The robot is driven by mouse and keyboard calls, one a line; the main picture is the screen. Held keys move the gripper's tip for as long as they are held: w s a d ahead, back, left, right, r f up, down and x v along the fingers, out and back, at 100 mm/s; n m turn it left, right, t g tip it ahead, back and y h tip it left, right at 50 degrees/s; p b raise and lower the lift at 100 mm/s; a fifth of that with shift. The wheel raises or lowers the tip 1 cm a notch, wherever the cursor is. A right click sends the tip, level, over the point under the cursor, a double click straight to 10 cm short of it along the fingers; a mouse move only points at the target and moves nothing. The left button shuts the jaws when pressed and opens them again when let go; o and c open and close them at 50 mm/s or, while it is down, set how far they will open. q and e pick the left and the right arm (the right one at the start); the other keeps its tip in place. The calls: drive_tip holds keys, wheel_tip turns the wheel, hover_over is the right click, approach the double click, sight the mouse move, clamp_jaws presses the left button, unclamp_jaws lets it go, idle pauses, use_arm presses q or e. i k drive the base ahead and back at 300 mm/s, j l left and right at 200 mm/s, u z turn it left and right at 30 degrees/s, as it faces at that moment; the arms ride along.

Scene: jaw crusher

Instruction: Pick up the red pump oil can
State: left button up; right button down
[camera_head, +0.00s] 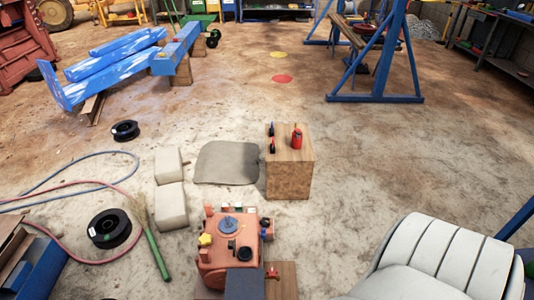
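The red pump oil can (297,138) stands upright on the top of a wooden block (288,182), near the right side of the top. Two small dark items with red parts stand at the left of the same top, one at the back (271,129) and one in front (272,146). Neither of my grippers shows in the head view. Nothing touches the can.
An orange machine (216,265) stands in front of the block. Pale blocks (170,205) and a grey mat (227,163) lie left. A white padded seat (435,255) fills the lower right. Hoses, black spools (109,228) and a broom (155,250) lie left. Floor right of the block is clear.

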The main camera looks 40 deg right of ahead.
sight(296, 141)
drive_tip(key=i+j+z, duration=0.25)
drive_tip(key=z, duration=0.25)
drive_tip(key=i+j+z, duration=0.2)
drive_tip(key=z, duration=0.25)
drive_tip(key=i+j+z, duration=0.1)
drive_tip(key=j+z, duration=0.9)
drive_tip(key=l+z, duration=0.1)
drive_tip(key=z, duration=0.3)
drive_tip(key=l+z, duration=0.1)
drive_tip(key=z, duration=0.3)
drive_tip(key=i+l+z, duration=0.2)
drive_tip(key=l, duration=0.45)
drive_tip(key=i+l+z, duration=0.25)
drive_tip(key=i+l, duration=0.25)
drive_tip(key=i+l+z, duration=0.2)
drive_tip(key=i+l, duration=0.2)
drive_tip(key=l, duration=0.2)
drive_tip(key=i+u, duration=0.2)
drive_tip(key=i, duration=0.2)
drive_tip(key=i+l+u, duration=0.25)
drive_tip(key=i, duration=0.15)
drive_tip(key=i+l+u, duration=0.2)
drive_tip(key=i, duration=0.2)
